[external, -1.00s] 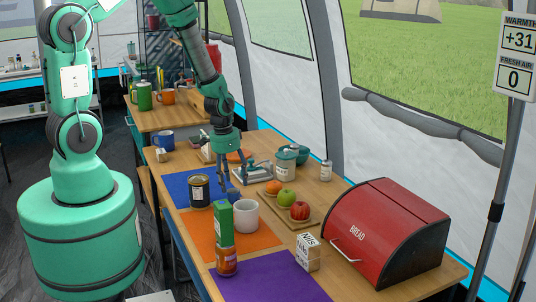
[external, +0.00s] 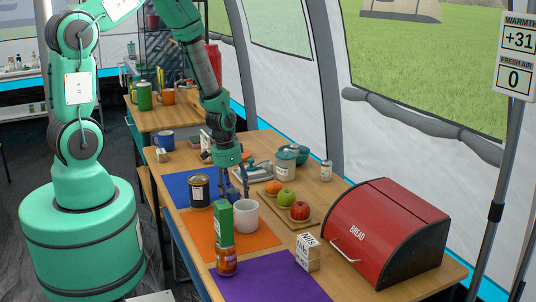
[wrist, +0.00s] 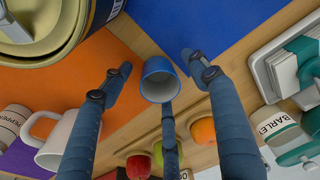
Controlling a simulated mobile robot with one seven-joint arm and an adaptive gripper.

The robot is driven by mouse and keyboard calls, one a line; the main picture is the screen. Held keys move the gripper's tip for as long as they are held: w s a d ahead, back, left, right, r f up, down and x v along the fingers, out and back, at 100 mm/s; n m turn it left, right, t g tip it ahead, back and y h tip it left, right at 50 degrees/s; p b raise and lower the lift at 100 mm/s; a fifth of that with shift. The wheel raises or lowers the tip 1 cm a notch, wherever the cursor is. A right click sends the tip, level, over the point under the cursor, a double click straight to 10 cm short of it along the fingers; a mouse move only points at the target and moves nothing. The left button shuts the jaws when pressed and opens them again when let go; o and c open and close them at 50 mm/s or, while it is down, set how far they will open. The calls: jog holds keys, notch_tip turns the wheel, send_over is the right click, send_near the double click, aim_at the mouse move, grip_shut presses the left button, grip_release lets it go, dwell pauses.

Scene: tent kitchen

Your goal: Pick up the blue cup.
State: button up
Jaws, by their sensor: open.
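A small blue cup (wrist: 159,82) with a grey inside shows in the wrist view, at the border of the orange mat and bare wood. My gripper (wrist: 157,76) has three dark blue fingers spread around the cup, one on each side and one below it in the picture. The fingers are open and I see no firm hold; whether any touches the cup I cannot tell. In the external view my gripper (external: 234,192) points down behind the green carton (external: 223,222), and the small cup cannot be made out there. A larger blue mug (external: 164,141) stands farther back on the table.
A white mug (external: 245,215) and a dark can (external: 199,191) stand close to my gripper. A board with fruit (external: 308,221) lies to the right, before the red bread box (external: 385,235). The purple mat (external: 270,278) has free room.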

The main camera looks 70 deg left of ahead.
jog(key=c, duration=1.2)
jog(key=shift+o, duration=0.2)
notch_tip(320, 180, up, 10)
jog(key=p, duration=0.2)
jog(key=shift+p, duration=0.35)
